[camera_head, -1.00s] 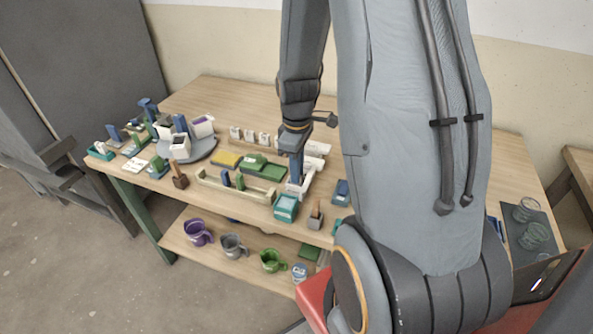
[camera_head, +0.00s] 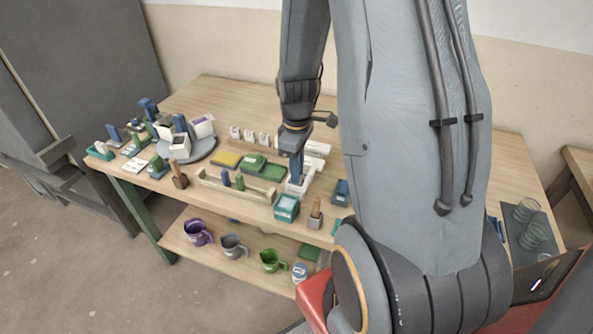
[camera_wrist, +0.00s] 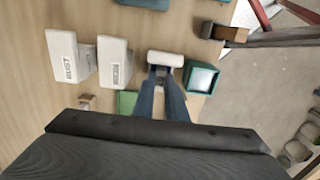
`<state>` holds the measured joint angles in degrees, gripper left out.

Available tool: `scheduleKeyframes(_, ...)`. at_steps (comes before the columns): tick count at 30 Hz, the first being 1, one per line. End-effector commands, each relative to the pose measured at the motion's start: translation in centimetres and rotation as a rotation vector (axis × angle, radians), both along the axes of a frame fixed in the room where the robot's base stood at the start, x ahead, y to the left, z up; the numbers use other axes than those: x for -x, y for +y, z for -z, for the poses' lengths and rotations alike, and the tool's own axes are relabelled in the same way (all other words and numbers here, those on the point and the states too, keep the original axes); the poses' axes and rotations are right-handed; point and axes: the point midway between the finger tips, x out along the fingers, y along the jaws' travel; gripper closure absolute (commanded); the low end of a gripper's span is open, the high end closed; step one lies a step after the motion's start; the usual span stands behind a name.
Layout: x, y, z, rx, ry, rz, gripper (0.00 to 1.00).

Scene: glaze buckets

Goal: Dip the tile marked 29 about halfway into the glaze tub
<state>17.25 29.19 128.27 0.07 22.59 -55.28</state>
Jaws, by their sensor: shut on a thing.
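My gripper (camera_wrist: 161,78) is shut, its blue fingers pointing down at a small white tub (camera_head: 306,184) near the table's front edge. In the head view the gripper (camera_head: 296,172) is low at the tub. A small grey piece shows between the fingertips in the wrist view, with a white piece (camera_wrist: 165,58) just beyond them. The held tile is mostly hidden and its number cannot be read. I cannot tell how deep it sits in the tub. A teal box (camera_head: 286,208) with a pale top stands just in front; it also shows in the wrist view (camera_wrist: 201,77).
Two white lettered blocks (camera_wrist: 113,61) stand behind the gripper. A wood-handled tool in a grey block (camera_head: 315,214) stands close at the right front. Mugs (camera_head: 232,245) sit below.

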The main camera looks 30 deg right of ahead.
Motion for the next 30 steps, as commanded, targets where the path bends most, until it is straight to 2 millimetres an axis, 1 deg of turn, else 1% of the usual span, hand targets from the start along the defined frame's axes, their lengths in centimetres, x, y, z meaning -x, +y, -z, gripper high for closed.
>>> scheduleKeyframes(8, 0.0, 0.0, -0.3, 0.000, 0.000, 0.000, 1.00)
scheduleKeyframes(30, 0.0, 0.0, -4.4, 0.000, 0.000, 0.000, 1.00)
